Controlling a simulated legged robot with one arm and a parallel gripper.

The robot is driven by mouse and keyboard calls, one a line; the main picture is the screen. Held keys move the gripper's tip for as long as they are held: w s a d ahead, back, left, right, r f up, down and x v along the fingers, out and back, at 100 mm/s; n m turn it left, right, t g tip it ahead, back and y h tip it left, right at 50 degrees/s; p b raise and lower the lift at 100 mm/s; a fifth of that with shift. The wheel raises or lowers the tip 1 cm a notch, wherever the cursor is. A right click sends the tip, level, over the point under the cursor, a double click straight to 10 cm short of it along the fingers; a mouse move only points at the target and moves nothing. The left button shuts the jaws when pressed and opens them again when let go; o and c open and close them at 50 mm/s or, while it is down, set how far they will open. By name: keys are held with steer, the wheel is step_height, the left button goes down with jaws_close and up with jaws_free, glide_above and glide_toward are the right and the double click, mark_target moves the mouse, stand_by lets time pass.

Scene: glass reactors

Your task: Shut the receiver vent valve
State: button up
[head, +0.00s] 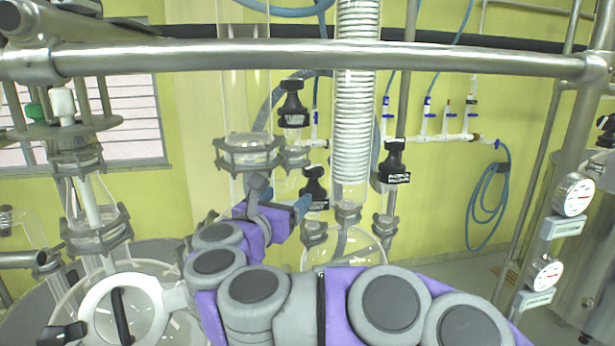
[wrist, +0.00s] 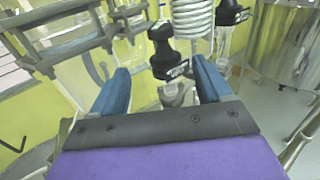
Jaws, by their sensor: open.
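Several black-knobbed valves show in the head view: one high left of the coil (head: 293,108), one lower just beyond my gripper (head: 315,188), and one right of the coil (head: 394,165). Their labels are too small to read, so I cannot tell which is the receiver vent valve. My gripper (head: 283,203) is open and empty, close to the lower knob in the picture. In the wrist view a black knob (wrist: 166,52) with a white label stands upright, ahead of and between my blue fingers (wrist: 160,72), apart from them. Another black knob (wrist: 230,14) is at the upper right.
A metal rail (head: 300,59) crosses the top of the head view. A glass coil condenser (head: 355,110) hangs between the knobs, with clamped glass joints (head: 248,153) to its left. Gauges (head: 574,196) stand at the right. A blue hose (head: 487,205) hangs on the yellow wall.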

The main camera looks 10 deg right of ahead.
mark_target(306, 176)
steer(key=x, duration=1.3)
steer(key=shift+w+a+r, duration=0.1)
steer(key=shift+w+a, duration=0.1)
steer(key=shift+w+d, duration=0.3)
steer(key=shift+d, duration=0.5)
steer(key=shift+a, duration=0.45)
steer(key=c, duration=0.5)
steer(key=shift+s+d, duration=0.1)
steer(key=shift+d, duration=0.1)
steer(key=c, duration=0.5)
steer(key=shift+a+m+g+h, duration=0.2)
steer(key=shift+m+g+h, duration=0.2)
steer(key=shift+m+h, duration=0.15)
steer(key=shift+c, duration=0.2)
steer(key=shift+r+m+g+h+p, duration=0.1)
steer(key=shift+m+g+h+p, duration=0.5)
steer(key=shift+m+g+h, duration=0.5)
steer(key=shift+h, duration=0.25)
